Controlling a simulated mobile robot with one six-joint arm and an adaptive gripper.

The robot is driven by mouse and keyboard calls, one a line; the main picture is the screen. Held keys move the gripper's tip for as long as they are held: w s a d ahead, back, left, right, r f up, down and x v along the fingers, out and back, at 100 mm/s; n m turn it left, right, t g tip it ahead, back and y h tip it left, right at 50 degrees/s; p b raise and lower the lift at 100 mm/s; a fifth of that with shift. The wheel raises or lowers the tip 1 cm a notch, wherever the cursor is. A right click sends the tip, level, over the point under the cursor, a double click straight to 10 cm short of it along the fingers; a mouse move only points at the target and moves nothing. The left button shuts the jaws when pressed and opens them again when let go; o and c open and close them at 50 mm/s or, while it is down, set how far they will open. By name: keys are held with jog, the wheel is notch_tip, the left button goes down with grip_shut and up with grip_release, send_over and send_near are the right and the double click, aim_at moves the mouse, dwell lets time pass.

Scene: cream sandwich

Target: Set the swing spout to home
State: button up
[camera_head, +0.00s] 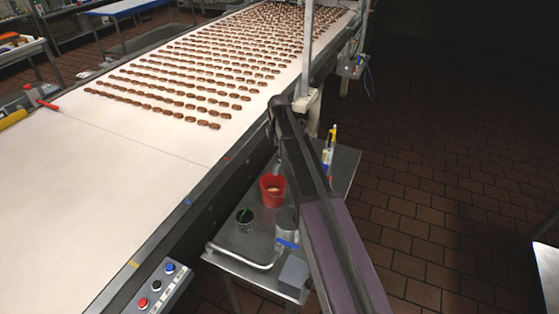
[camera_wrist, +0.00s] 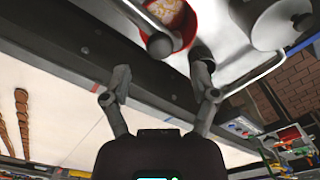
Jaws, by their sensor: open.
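I cannot single out the swing spout with certainty. A bent pale metal tube (camera_head: 240,261) runs along the near side of the small metal table, and a similar tube (camera_wrist: 262,74) shows in the wrist view. A grey rod with a rounded end (camera_wrist: 159,44) lies across the view of the red bucket (camera_wrist: 184,24). My gripper (camera_wrist: 158,92) is open, with nothing between its fingers. It is near the conveyor's dark side rail, with the bucket beyond the fingertips. In the head view my arm hides the gripper.
The red bucket (camera_head: 272,190), a dark cup (camera_head: 245,217) and a metal canister (camera_head: 287,224) stand on the small table (camera_head: 345,165). The white conveyor belt (camera_head: 90,190) carries rows of brown sandwiches. A button box (camera_head: 160,287) is at the front.

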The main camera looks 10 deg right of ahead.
jog(key=shift+f+b, duration=1.7)
jog(key=shift+f, duration=0.3)
grip_shut()
